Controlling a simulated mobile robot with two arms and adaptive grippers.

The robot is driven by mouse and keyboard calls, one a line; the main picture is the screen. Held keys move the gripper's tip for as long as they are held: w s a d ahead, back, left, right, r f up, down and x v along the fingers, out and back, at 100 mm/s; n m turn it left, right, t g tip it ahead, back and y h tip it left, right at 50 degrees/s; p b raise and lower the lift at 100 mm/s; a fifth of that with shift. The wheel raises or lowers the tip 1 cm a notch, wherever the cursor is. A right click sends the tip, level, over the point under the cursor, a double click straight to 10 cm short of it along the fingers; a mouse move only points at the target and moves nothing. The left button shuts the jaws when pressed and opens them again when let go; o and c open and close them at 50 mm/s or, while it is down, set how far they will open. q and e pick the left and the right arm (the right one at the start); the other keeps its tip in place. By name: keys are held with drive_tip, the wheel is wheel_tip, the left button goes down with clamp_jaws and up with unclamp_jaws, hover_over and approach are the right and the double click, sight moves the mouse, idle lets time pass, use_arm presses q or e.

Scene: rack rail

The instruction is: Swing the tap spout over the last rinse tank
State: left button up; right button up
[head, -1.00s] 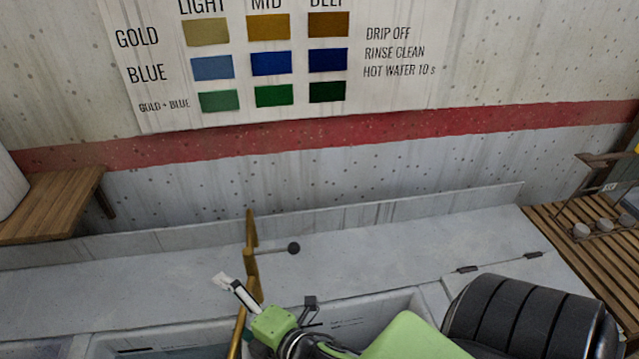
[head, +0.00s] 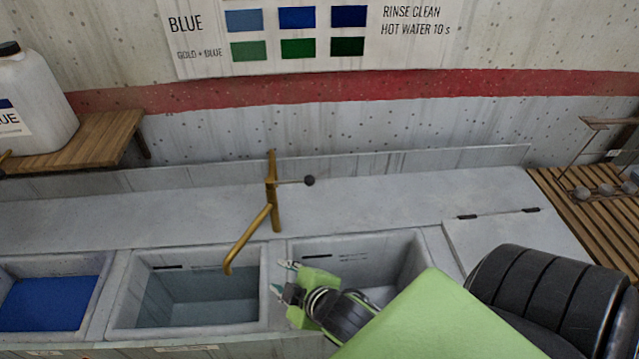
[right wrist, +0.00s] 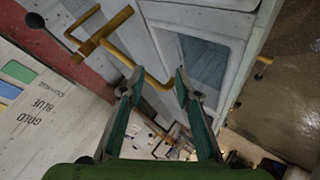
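The brass tap (head: 273,197) stands at the back of the sink counter, with a dark-knobbed side lever. Its spout (head: 247,242) slants down and left, ending over the right part of the middle tank (head: 118,318), which holds clear greyish liquid. The rightmost tank (head: 418,248) is partly hidden by my right arm. My right gripper (head: 281,278) is over its left edge, right of the spout tip. In the right wrist view its fingers (right wrist: 157,90) are spread, with the spout end (right wrist: 150,80) appearing between the tips; contact cannot be told. My left gripper is out of view.
A tank of blue liquid (head: 52,303) is at the left. A wooden shelf (head: 105,135) with a white jug (head: 38,105) is on the wall. A slatted wooden rack (head: 575,215) is at the far right. The counter behind the tanks is clear.

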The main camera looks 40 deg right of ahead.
drive_tip(key=s+a+f+m+g+b, duration=0.1)
drive_tip(key=s+f+m+g+b, duration=0.1)
drive_tip(key=s+f+m+g, duration=0.75)
drive_tip(key=s+f+n+t+b, duration=0.2)
drive_tip(key=s+f+b, duration=0.1)
drive_tip(key=f, duration=1.2)
drive_tip(key=shift+s+a+n+y, duration=0.2)
drive_tip(key=shift+s+n+y, duration=0.15)
drive_tip(key=shift+s, duration=0.25)
